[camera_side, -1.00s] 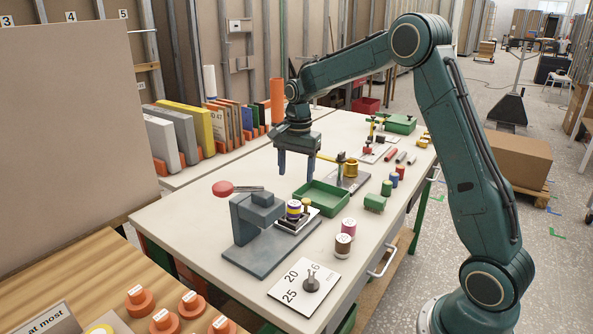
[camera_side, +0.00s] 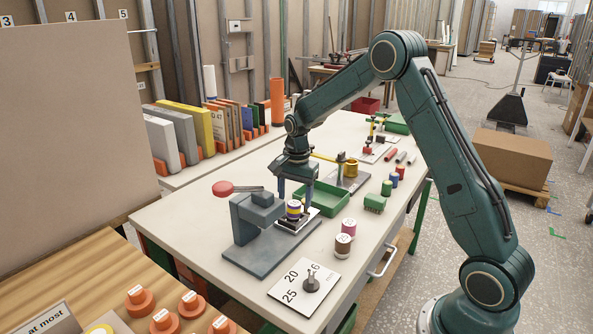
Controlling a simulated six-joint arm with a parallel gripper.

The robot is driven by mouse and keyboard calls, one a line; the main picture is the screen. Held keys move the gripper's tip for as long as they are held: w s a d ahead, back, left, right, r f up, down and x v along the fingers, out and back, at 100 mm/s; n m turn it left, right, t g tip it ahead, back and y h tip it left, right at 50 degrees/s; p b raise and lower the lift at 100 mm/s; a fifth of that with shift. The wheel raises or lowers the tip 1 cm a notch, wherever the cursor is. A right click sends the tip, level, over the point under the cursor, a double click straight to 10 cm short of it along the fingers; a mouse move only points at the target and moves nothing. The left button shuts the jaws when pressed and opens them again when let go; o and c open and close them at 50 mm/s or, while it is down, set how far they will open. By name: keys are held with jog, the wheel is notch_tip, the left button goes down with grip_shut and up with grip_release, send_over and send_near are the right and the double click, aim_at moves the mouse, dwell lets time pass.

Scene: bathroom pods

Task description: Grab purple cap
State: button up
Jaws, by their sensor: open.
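My gripper (camera_side: 294,201) points down over the stack. It is open, with one finger on the left and one on the right of the stack's top. I cannot tell whether either finger touches it.
The grey press (camera_side: 246,220) with a red knob (camera_side: 223,188) stands just left. A green tray (camera_side: 322,200) is close behind on the right.

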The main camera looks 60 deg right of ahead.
aim_at(294, 203)
jog(key=shift+w+f, duration=0.1)
jog(key=shift+f, duration=1.6)
jog(key=c, duration=1.2)
jog(key=shift+o, duration=0.2)
notch_tip(294, 203, up, 20)
